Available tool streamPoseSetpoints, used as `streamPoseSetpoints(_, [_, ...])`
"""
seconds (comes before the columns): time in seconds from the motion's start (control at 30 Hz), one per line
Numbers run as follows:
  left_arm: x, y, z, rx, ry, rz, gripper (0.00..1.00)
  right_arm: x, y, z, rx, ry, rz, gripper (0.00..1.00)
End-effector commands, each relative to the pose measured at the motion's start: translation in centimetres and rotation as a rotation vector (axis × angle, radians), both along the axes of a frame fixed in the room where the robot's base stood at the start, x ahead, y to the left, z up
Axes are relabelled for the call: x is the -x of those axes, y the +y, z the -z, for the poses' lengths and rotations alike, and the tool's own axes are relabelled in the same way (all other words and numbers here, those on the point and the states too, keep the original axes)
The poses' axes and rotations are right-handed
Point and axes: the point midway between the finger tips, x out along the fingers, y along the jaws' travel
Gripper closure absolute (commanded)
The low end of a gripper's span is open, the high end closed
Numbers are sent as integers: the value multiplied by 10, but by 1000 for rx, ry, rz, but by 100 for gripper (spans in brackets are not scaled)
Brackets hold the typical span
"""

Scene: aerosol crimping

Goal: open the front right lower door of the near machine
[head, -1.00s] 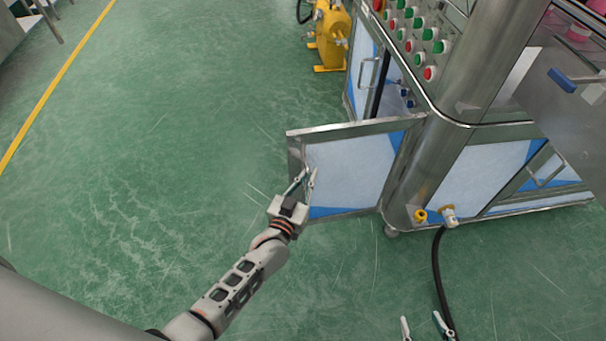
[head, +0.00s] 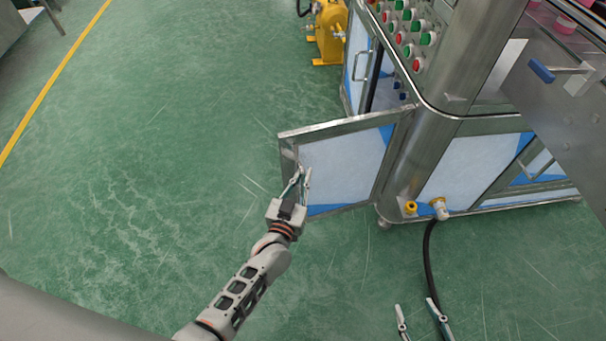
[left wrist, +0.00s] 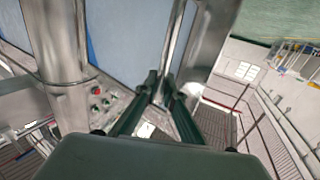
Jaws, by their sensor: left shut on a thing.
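The front right lower door (head: 345,165) of the near machine is a pale panel in a steel frame. It stands swung out, well open, hinged by the round corner post (head: 415,150). My left gripper (head: 303,175) is at the door's free edge, shut on its handle. The handle (left wrist: 176,45) shows as a metal bar between the fingers (left wrist: 163,90) in the left wrist view; in the head view the fingers largely hide it. My right gripper (head: 424,318) is at the bottom edge of the head view, fingers apart and empty.
A black hose (head: 430,260) runs from a fitting at the machine's base down to the floor near my right gripper. A yellow unit (head: 328,32) stands behind the door. The green floor (head: 150,160) left of the door is clear.

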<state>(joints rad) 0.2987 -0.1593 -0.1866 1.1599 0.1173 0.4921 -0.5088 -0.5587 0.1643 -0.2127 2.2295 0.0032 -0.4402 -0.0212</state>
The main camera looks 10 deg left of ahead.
Motion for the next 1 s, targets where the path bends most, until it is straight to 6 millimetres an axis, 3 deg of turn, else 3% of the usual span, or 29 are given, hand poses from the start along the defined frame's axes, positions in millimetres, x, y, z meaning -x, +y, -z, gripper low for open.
streamPoseSetpoints(0.3, [0, -1, 0, -2, 0, 2, 100, 0, 0, -1, 0, 0, 1, 60])
streamPoseSetpoints(0.33, [0, -1, 0, -2, 0, 1, 84, 0, 0, -1, 0, 0, 1, 60])
streamPoseSetpoints(0.37, [0, -1, 0, -2, 0, 1, 76, 0, 0, -1, 0, 0, 1, 60])
streamPoseSetpoints(0.4, [0, -1, 0, -1, 0, 1, 75, 0, 0, -1, 0, 0, 1, 60])
streamPoseSetpoints(0.77, [0, 0, -2, 0, -1, -1, 75, 1, -1, -1, -2, 0, 5, 60])
streamPoseSetpoints(1.0, [0, 0, -27, 3, -6, -2, 75, 0, 0, -1, -1, 0, 3, 60])
